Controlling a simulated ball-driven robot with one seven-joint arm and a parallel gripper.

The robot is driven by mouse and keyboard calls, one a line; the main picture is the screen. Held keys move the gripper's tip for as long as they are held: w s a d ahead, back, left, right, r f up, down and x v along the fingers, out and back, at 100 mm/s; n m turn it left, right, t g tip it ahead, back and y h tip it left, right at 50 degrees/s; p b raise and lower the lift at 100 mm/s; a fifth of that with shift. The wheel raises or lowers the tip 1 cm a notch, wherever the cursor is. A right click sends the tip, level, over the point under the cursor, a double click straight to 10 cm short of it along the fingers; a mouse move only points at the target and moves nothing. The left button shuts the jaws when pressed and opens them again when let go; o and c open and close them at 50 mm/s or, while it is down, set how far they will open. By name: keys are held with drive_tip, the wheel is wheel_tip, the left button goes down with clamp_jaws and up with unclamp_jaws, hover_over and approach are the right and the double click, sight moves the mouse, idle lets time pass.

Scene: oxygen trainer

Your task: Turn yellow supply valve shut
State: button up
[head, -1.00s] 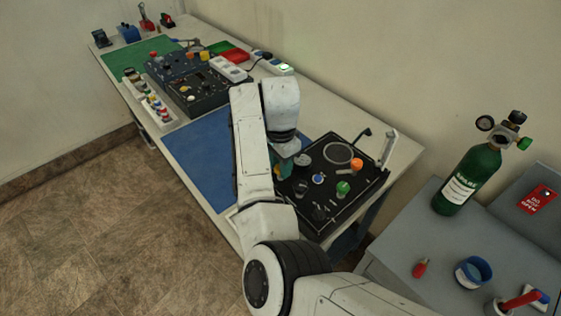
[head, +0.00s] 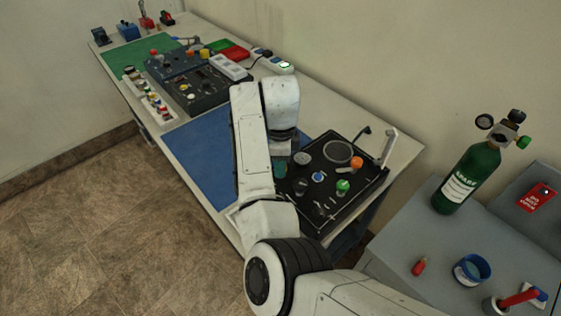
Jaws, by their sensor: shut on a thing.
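A black trainer panel (head: 335,205) with several knobs and a round dial stands on the near end of the long bench. My gripper (head: 280,169) is at the panel's left edge, mostly hidden behind my own arm. Only a small teal part of it shows below my wrist. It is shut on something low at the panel. The yellow supply valve does not show. It appears to be behind my arm, where the gripper is. On the panel I see an orange knob (head: 357,163), a green knob (head: 342,186) and a blue knob (head: 317,177).
A blue mat (head: 200,160) lies left of my arm. Farther back are another dark panel (head: 200,92), a rack of small coloured parts (head: 157,112) and a power strip (head: 272,63). A green cylinder (head: 468,178) and a blue ring (head: 473,270) stand on the grey cabinet at right.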

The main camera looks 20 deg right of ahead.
drive_tip(key=shift+r, duration=0.1)
idle(0.4)
drive_tip(key=o, duration=1)
drive_tip(key=shift+o, duration=0.2)
wheel_tip(320, 180, up, 11)
drive_tip(key=b, duration=0.1)
drive_tip(key=shift+f, duration=0.2)
